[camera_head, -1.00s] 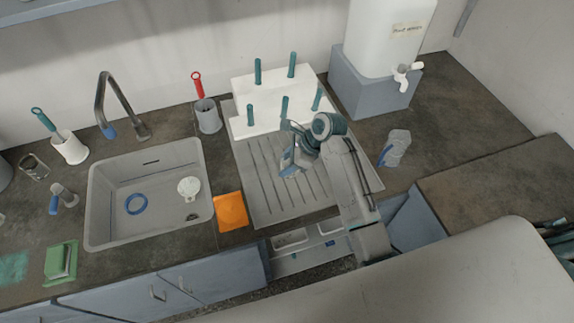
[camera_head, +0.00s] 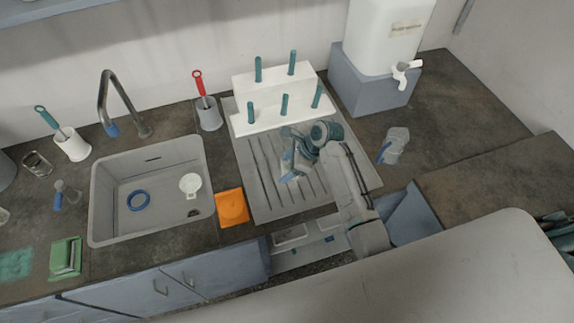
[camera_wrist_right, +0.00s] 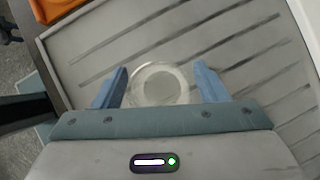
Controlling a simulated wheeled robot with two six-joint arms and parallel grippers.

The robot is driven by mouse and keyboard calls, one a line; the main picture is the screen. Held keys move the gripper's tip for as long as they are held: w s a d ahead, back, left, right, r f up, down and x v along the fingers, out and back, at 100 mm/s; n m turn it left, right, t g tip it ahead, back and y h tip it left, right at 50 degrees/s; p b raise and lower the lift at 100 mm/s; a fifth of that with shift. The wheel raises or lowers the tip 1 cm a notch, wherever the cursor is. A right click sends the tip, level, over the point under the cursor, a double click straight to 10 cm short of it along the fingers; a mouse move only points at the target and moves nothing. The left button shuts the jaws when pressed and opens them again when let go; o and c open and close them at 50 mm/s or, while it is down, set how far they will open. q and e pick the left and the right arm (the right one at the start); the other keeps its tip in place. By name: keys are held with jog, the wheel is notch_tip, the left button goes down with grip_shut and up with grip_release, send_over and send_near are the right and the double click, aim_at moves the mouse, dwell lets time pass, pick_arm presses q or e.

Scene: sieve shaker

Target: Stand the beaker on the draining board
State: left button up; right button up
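The clear glass beaker (camera_wrist_right: 162,82) is seen from above in the right wrist view, mouth toward the camera, between the two blue fingers of my right gripper (camera_wrist_right: 162,80). In the head view my right gripper (camera_head: 291,168) is low over the grey draining board (camera_head: 265,205), and the beaker is mostly hidden by the gripper. Ribs of the board show around the beaker; whether its base touches them is hard to tell. My left gripper is not in view.
A white peg rack (camera_head: 262,122) with teal pegs stands on the board's back. The sink (camera_head: 110,222) and an orange sponge-like block (camera_head: 232,208) are to the left. A clear jug (camera_head: 396,147) and a water tank (camera_head: 378,40) are to the right. The board's front left is clear.

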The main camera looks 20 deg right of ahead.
jog(key=shift+d+r, duration=0.2)
jog(key=shift+r, duration=0.15)
jog(key=b+v, duration=0.2)
jog(key=v, duration=0.9)
jog(key=shift+r, duration=0.25)
